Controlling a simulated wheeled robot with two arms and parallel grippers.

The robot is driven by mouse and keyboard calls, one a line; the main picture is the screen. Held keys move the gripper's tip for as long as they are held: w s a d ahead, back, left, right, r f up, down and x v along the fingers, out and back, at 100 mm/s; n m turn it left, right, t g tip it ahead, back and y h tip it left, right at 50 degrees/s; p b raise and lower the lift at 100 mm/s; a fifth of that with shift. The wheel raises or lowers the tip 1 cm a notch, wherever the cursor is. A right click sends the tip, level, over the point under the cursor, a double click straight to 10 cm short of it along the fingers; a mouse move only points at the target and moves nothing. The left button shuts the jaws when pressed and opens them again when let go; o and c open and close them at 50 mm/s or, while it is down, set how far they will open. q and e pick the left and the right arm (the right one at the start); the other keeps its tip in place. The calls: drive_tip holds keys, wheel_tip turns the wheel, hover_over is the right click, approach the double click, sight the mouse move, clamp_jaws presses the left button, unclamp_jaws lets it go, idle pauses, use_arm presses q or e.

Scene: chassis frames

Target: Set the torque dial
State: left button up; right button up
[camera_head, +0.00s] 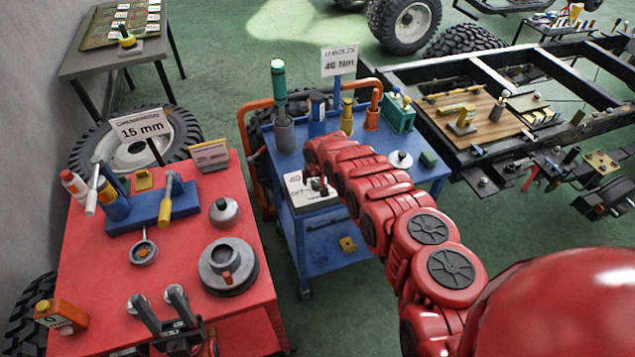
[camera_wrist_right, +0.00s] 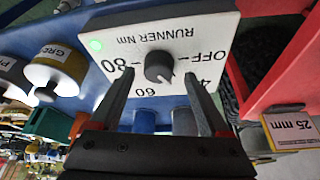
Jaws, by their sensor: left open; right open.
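The torque dial is a dark round knob (camera_wrist_right: 158,66) on a white box labelled RUNNER Nm (camera_wrist_right: 208,45), with OFF, a partly hidden 4, 60 and 80 around it; I cannot tell where it points. A green light (camera_wrist_right: 95,45) shows on the box. In the head view the box (camera_head: 298,192) is at the blue cart's near edge. My right gripper (camera_wrist_right: 158,79) is open, its fingers apart on either side of the knob; contact is unclear. A sign (camera_head: 340,62) on the cart reads 40 Nm. My left gripper (camera_head: 158,308) is open and empty over the red table's near edge.
The blue cart (camera_head: 325,225) also holds a green-handled tool (camera_head: 279,80) and several coloured parts. The red table (camera_head: 95,265) carries a blue holder, a round grey part (camera_head: 228,267) and bottles. A chassis frame (camera_head: 490,60) stands at right. Green floor lies between table and cart.

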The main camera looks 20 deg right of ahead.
drive_tip(key=shift+w+f, duration=0.1)
drive_tip(key=shift+f, duration=0.35)
drive_tip(key=shift+d, duration=0.1)
clamp_jaws()
idle(0.3)
